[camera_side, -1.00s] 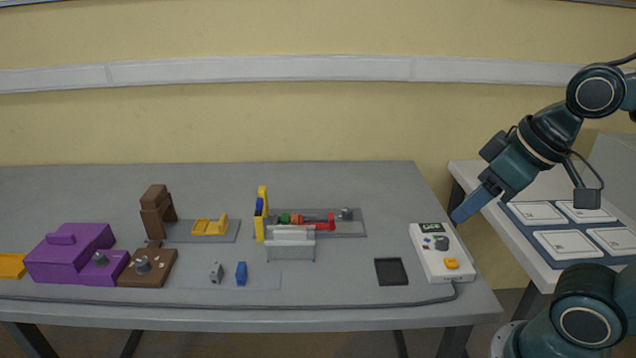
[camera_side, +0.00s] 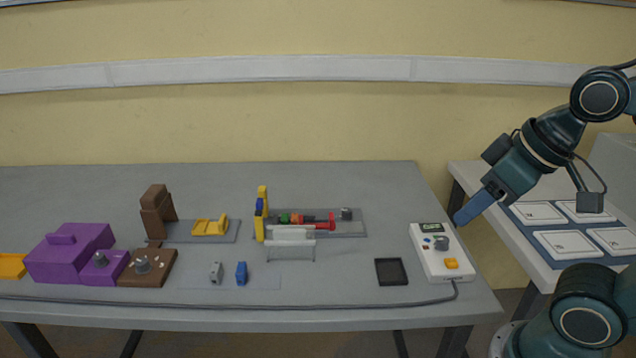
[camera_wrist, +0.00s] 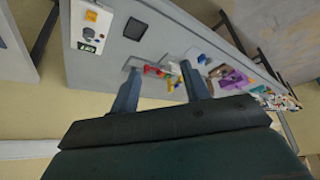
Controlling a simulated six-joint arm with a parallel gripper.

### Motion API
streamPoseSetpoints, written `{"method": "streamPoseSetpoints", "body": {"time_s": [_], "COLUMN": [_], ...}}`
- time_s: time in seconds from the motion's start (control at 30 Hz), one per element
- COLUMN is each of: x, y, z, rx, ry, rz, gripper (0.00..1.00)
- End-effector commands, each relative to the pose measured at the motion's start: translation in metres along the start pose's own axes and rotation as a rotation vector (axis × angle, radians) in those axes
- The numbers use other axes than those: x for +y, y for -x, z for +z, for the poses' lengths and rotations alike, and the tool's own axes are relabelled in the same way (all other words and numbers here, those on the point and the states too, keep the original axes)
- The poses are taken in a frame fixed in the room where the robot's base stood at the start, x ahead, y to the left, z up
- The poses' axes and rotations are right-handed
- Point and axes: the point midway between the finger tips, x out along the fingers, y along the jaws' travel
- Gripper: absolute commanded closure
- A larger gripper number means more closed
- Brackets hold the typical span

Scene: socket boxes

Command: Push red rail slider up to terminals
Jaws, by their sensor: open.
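The red rail slider (camera_side: 325,222) sits on a grey plate (camera_side: 352,232) in the middle of the table, with a small grey knob-like part just right of it. The slider also shows small in the wrist view (camera_wrist: 153,71). My gripper (camera_side: 462,220) is well to the right, in the air by the table's right edge. In the wrist view its two fingers (camera_wrist: 163,90) stand apart with nothing held between them.
A clear bracket (camera_side: 290,252) stands in front of the slider. A white meter box (camera_side: 440,254) and a black tray (camera_side: 391,272) are at the right. Purple boxes (camera_side: 70,252), a brown block (camera_side: 148,267) and yellow parts (camera_side: 209,227) are at the left. A cable runs along the front.

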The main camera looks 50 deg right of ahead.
Motion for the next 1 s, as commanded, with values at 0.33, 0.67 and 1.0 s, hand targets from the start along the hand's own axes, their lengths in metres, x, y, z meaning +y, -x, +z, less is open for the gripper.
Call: {"method": "streamPoseSetpoints", "body": {"time_s": [0.33, 0.67, 1.0], "x": [0.0, 0.004, 0.014], "y": [0.0, 0.001, -0.013], "z": [-0.001, -0.033, -0.102], "rx": [-0.001, -0.041, -0.121], "ry": [-0.002, -0.059, -0.187], "rz": [0.0, 0.009, 0.03], "gripper": [0.65, 0.65, 0.65]}}
